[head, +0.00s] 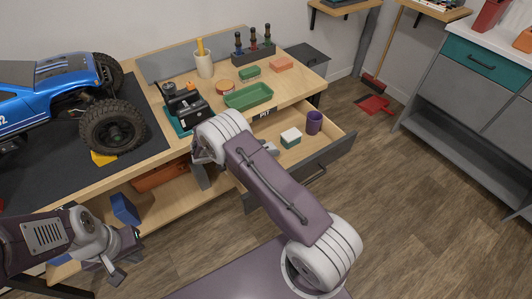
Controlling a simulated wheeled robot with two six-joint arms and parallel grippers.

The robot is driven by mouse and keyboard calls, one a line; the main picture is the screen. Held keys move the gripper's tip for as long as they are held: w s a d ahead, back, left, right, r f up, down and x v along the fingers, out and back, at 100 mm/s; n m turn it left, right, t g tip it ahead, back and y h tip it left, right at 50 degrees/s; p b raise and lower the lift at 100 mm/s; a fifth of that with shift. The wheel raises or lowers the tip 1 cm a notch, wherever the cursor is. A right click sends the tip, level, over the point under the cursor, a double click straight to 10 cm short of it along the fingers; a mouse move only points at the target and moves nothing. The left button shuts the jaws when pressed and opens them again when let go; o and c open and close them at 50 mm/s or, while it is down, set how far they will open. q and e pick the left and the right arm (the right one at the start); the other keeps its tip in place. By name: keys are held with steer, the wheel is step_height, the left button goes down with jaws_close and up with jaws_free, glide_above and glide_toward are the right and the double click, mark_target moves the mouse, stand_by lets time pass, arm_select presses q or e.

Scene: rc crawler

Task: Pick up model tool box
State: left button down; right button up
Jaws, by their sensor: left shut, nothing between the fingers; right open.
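I cannot tell for certain which thing is the model tool box. A small white-and-teal box (290,138) sits in the open drawer (318,150) under the workbench. My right arm reaches up across the drawer's left part and hides some of it. My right gripper (202,176) is at the bench's front edge, left of that box and apart from it. It is open, though its wrist partly hides the fingers. My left gripper (116,273) is shut and empty, low at the lower left, in front of the bench.
A purple cup (314,123) stands in the drawer beside the small box. The bench top (150,92) holds a blue crawler (55,85), a black device on a teal base (186,106), a green tray (248,96) and a screwdriver rack (253,54).

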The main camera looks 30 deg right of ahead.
steer(key=c, duration=1.5)
steer(key=shift+o, duration=0.2)
steer(key=shift+r, duration=0.1)
steer(key=shift+r, duration=0.3)
jaws_close()
steer(key=r, duration=0.2)
steer(key=r+p, duration=0.1)
steer(key=r, duration=0.1)
steer(key=shift+s+a+r, duration=0.1)
steer(key=shift+s+a, duration=0.2)
steer(key=shift+s, duration=0.05)
steer(key=s+a+r+p, duration=0.1)
steer(key=s+a+r, duration=0.3)
steer(key=s, duration=0.5)
step_height(320, 180, up, 2)
steer(key=shift+s+a+r+p, duration=0.1)
steer(key=shift+s+a+p, duration=0.2)
steer(key=shift+s+a, duration=0.1)
